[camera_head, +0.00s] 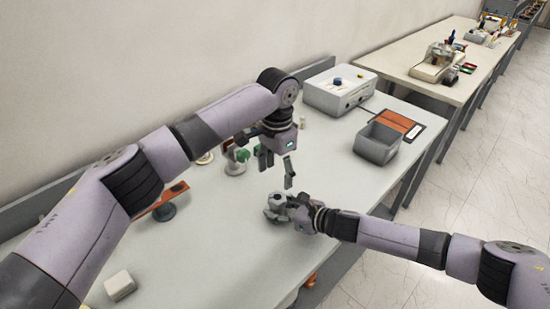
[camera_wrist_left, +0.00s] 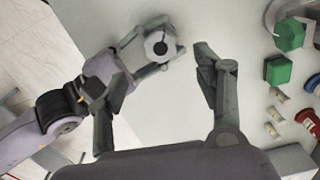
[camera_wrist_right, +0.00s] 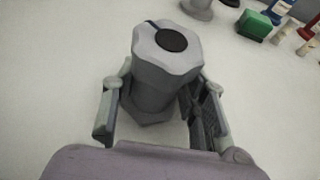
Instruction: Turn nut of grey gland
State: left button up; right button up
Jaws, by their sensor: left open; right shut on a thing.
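The grey gland (camera_wrist_right: 165,75) stands upright in the right wrist view, with a faceted grey nut on top and a dark round centre. In the head view the gland (camera_head: 275,206) is near the middle of the table. My right gripper (camera_head: 294,211) is shut on the gland's lower body from the side. My left gripper (camera_head: 277,170) is open and empty above the gland, pointing down. In the left wrist view the gland (camera_wrist_left: 160,46) lies beyond the fingertips, a little off the middle of the gap between them.
Green parts (camera_wrist_left: 279,70) and other small pieces stand behind the left gripper. A white box with a blue knob (camera_head: 340,88), a grey bin (camera_head: 377,143) and a white block (camera_head: 119,285) are on the table. The table's front middle is clear.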

aim_at(277, 198)
pick_arm(q)
jog(key=r+m, duration=0.1)
jog(key=m, duration=0.1)
jog(key=r+m+t, duration=0.1)
jog(key=m, duration=0.2)
jog(key=r+m, duration=0.1)
jog(key=m, duration=0.1)
jog(key=shift+w+a+r, duration=0.1)
jog(key=shift+w+a, duration=0.1)
jog(key=shift+w, duration=0.2)
jog(key=s+a+f+n+t+h, duration=0.2)
jog(key=s+a+n+h, duration=0.15)
jog(key=n, duration=0.35)
jog(key=x, duration=1.1)
jog(key=shift+s+d+f, duration=0.15)
jog(key=shift+s+d, duration=0.05)
jog(key=shift+c, duration=0.2)
